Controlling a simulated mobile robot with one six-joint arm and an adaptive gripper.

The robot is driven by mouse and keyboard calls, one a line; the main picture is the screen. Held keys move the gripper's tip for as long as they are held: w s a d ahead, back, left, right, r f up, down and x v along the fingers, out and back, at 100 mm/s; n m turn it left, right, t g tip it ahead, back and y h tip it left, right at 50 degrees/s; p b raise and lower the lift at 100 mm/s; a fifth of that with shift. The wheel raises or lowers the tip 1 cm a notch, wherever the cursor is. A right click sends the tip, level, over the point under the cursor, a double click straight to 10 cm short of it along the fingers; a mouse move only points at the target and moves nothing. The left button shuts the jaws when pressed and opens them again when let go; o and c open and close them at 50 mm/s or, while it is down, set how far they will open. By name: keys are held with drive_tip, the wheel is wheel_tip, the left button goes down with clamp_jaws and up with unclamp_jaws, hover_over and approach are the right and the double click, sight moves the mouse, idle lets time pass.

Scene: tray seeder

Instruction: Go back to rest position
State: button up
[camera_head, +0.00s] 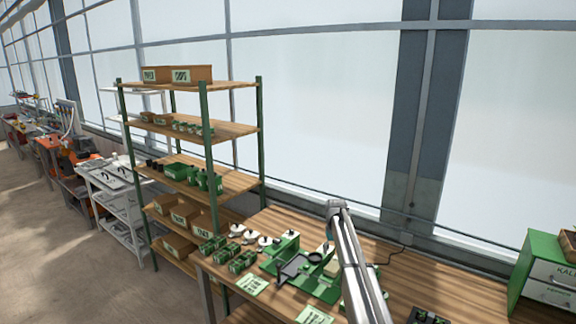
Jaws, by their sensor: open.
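My arm, a pair of grey links, rises from the bottom edge right of centre and ends in a rounded joint above the wooden workbench (400,262). I cannot make out my gripper or its fingers; it is not in view. A green tray seeder (322,290) with dark parts stands on the bench, left of and partly behind my arm. Part of it is hidden by the arm.
Small green boxes (242,262) and white round pieces stand at the bench's left. A labelled card (250,286) lies in front. A green-and-white cabinet (548,278) stands at right. A loaded shelf rack (262,140) stands behind left. Bare bench shows right of my arm.

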drive_tip(key=s+f+m+b, duration=0.1)
drive_tip(key=s+f+b, duration=0.2)
drive_tip(key=s, duration=1.1)
drive_tip(key=s+f+b, duration=0.3)
drive_tip(key=s, duration=1.2)
drive_tip(key=s+f+m+b, duration=0.1)
drive_tip(key=s+f+b, duration=0.2)
drive_tip(key=s, duration=1.1)
drive_tip(key=shift+s+a+f+m, duration=0.3)
drive_tip(key=shift+s, duration=0.05)
